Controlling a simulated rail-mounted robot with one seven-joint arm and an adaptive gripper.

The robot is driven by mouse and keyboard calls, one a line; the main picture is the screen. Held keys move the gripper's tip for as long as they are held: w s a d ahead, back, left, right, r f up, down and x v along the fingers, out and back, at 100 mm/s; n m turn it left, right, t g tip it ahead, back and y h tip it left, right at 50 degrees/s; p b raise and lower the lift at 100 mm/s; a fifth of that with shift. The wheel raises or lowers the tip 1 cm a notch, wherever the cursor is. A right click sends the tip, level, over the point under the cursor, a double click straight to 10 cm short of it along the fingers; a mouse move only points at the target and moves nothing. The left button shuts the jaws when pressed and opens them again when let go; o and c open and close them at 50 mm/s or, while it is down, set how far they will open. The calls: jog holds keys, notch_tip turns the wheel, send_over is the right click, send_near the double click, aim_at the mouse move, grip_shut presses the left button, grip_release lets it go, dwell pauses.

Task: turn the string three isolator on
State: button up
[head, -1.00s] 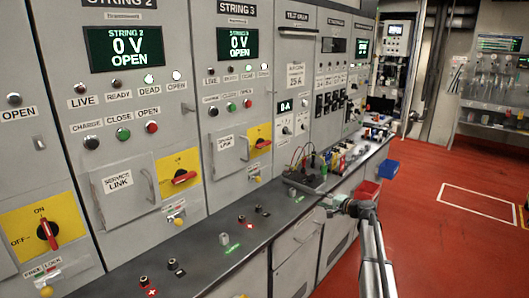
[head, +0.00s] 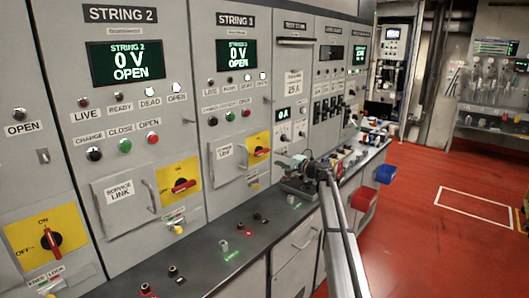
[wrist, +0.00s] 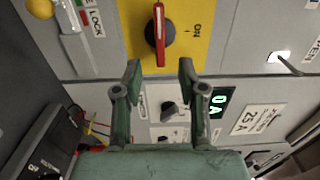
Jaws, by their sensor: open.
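The string three isolator is a red handle (head: 261,151) on a yellow plate (head: 251,141), low on the STRING 3 panel. The handle lies sideways, across from the ON mark. In the wrist view the red handle (wrist: 159,32) stands on a dark round hub, with ON to its right on the yellow plate (wrist: 195,50). My gripper (head: 281,158) is close to the panel, just right of the isolator. In the wrist view my open gripper (wrist: 160,70) has its two fingertips apart, roughly in line with the handle, and nothing between them.
The STRING 2 isolator (head: 181,185) is a similar handle to the left. A dark counter (head: 205,262) with terminals runs below the panels. A meter with leads (wrist: 50,140) lies near my gripper.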

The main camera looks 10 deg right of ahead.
aim_at(264, 153)
jog(key=p+x, duration=0.2)
jog(key=x, duration=0.7)
jog(key=shift+a, duration=0.1)
grip_shut()
